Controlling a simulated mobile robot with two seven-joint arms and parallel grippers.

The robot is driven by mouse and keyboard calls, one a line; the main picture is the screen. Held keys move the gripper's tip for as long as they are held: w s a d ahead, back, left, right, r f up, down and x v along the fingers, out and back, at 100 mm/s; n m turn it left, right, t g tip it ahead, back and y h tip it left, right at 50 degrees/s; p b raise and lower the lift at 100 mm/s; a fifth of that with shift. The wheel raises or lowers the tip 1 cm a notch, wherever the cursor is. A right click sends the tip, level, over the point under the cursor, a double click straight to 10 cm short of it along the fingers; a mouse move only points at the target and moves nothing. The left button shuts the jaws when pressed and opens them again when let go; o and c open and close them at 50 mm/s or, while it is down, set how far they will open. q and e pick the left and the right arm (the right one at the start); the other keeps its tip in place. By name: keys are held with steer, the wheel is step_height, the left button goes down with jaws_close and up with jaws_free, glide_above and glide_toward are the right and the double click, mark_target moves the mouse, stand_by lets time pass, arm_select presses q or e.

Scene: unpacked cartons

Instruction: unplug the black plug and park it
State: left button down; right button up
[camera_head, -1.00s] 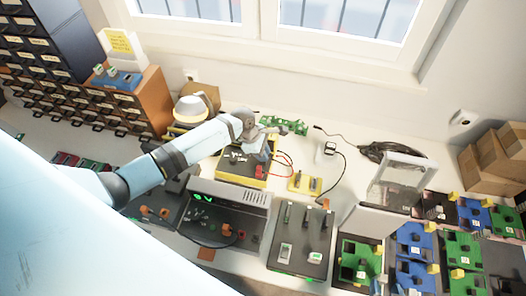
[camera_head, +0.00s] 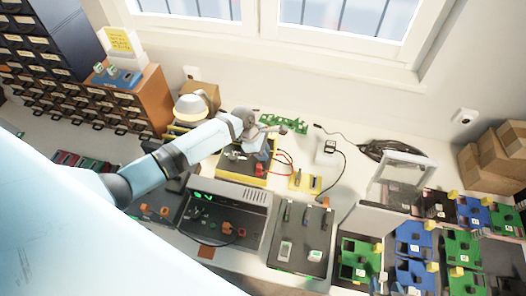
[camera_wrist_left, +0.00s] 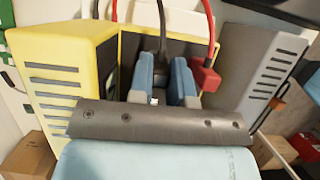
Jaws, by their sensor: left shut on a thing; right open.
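My left gripper (camera_head: 268,148) reaches over the yellow-cased meter (camera_head: 228,172) on the bench. In the left wrist view its blue fingers (camera_wrist_left: 163,62) are closed on the black plug (camera_wrist_left: 162,48), whose black lead runs up from between them. I cannot tell whether the plug's tip is still in its socket. A red plug (camera_wrist_left: 207,76) with a red lead sits just right of the fingers. A yellow holder (camera_head: 304,182) with dark upright parts stands right of the meter in the head view. My right gripper is not in view.
A grey power supply (camera_head: 230,197) with a green display stands in front of the meter. A dark panel (camera_head: 300,245) with small parts lies right of it. Green and blue boards (camera_head: 412,240) fill the right. A white adapter (camera_head: 328,152) with black cable stands behind the holder.

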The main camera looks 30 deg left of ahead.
arm_select(q)
steer(key=shift+s+f, duration=0.15)
steer(key=shift+f, duration=0.2)
arm_select(e)
steer(key=shift+s, duration=0.1)
arm_select(q)
steer(key=shift+s+d+f, duration=0.1)
steer(key=shift+s+f, duration=0.2)
steer(key=shift+f, duration=0.1)
arm_select(e)
steer(key=shift+s, duration=0.1)
arm_select(q)
steer(key=c, duration=1)
jaws_free()
steer(key=shift+d+f, duration=0.1)
arm_select(e)
steer(key=shift+d, duration=0.1)
arm_select(q)
steer(key=v, duration=0.2)
steer(key=w+v, duration=0.1)
steer(key=v, duration=0.1)
steer(key=shift+b, duration=0.3)
steer(key=v, duration=1.1)
steer(key=shift+s, duration=0.1)
arm_select(e)
steer(key=shift+f, duration=0.7)
